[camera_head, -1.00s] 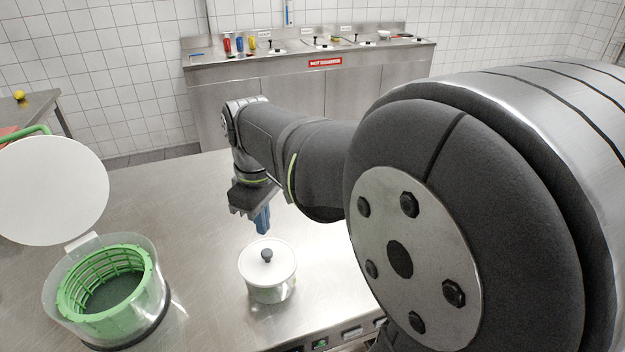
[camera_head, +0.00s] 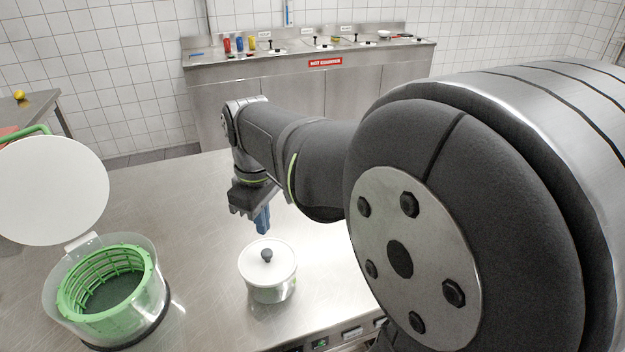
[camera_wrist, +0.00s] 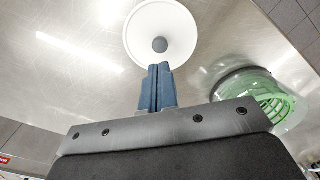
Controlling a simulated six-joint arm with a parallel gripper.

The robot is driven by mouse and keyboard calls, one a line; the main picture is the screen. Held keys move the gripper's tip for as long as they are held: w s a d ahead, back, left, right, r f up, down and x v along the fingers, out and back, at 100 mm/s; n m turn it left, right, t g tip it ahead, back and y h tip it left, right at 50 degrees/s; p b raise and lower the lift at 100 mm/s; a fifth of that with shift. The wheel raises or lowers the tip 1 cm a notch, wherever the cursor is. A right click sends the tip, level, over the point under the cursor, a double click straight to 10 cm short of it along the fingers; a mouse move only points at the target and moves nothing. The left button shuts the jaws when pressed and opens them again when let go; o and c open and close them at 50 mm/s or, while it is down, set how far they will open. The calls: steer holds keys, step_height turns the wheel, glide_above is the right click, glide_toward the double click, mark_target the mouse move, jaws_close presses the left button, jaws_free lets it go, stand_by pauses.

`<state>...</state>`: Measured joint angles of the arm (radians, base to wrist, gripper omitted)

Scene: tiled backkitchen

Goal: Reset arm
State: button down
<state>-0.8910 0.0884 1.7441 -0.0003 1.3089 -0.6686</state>
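My gripper (camera_head: 262,219) hangs over the steel worktop, just behind and above the lidded pot, with its blue fingers pointing down. In the wrist view the two blue fingers of my gripper (camera_wrist: 158,70) lie side by side, touching, with nothing between them. My arm reaches in from the right of the head view.
A white pot (camera_head: 270,283) with a dark-knobbed lid stands on the worktop (camera_head: 200,220). At left is a clear container (camera_head: 150,300) with a green basket (camera_head: 75,301) and its round white lid (camera_head: 50,190) raised. A steel counter (camera_head: 300,90) stands along the back wall.

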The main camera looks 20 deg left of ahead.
mark_target(267, 251)
steer(key=shift+f, duration=0.2)
steer(key=shift+f, duration=2.95)
steer(key=shift+r, duration=0.1)
step_height(267, 251, up, 7)
stand_by(0.4)
steer(key=shift+f, duration=3.45)
